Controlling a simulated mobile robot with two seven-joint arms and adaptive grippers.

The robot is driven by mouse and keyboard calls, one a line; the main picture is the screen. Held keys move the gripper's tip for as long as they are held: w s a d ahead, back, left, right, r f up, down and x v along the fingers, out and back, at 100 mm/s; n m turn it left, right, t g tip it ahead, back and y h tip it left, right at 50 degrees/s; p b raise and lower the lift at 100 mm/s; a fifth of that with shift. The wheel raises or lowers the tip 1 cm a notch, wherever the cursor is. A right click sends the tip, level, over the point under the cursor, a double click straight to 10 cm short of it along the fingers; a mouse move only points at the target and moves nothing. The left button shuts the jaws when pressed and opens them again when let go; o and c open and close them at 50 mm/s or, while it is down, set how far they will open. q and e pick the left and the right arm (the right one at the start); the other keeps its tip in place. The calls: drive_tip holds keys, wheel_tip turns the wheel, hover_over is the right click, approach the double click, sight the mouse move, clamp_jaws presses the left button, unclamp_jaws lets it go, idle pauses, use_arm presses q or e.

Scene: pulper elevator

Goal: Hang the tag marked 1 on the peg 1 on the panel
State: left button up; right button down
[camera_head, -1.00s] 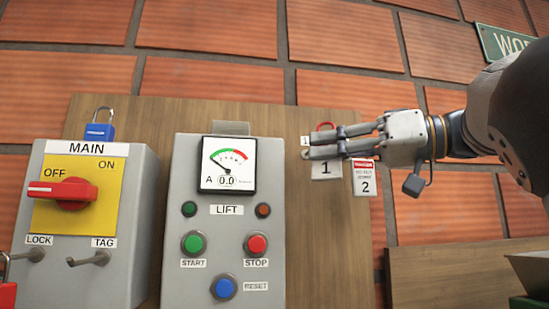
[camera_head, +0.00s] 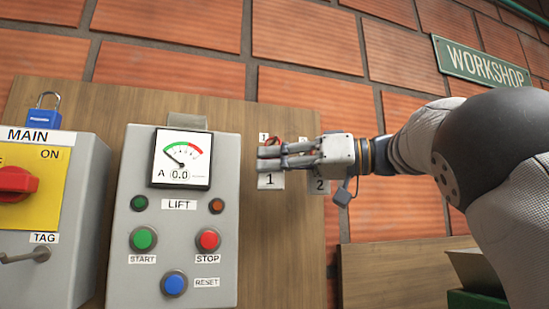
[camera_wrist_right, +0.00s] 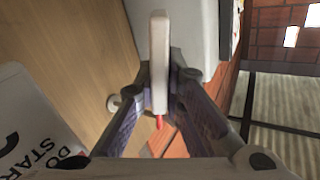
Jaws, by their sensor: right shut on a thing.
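My right gripper (camera_head: 264,158) is in front of the wooden panel, with its fingers pointing left. It is shut on the white tag marked 1 (camera_head: 270,181), whose lower part shows below the fingers. In the right wrist view the tag (camera_wrist_right: 160,60) stands edge-on between the fingers. The label 1 (camera_head: 264,137) is on the panel just above the fingertips. Peg 1 is hidden in the head view, and I cannot tell whether the tag touches it. The tag marked 2 (camera_head: 318,185) hangs beside it, partly behind my gripper. My left gripper is out of view.
The grey LIFT box (camera_head: 180,225), with its meter and buttons, stands just left of the gripper. The MAIN box (camera_head: 70,250) with a red switch and the blue padlock (camera_head: 45,117) are farther left. A green WORKSHOP sign (camera_head: 482,64) is on the brick wall.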

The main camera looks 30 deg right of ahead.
idle(0.4)
drive_tip(key=c, duration=1.6)
unclamp_jaws()
drive_tip(key=v, duration=1.2)
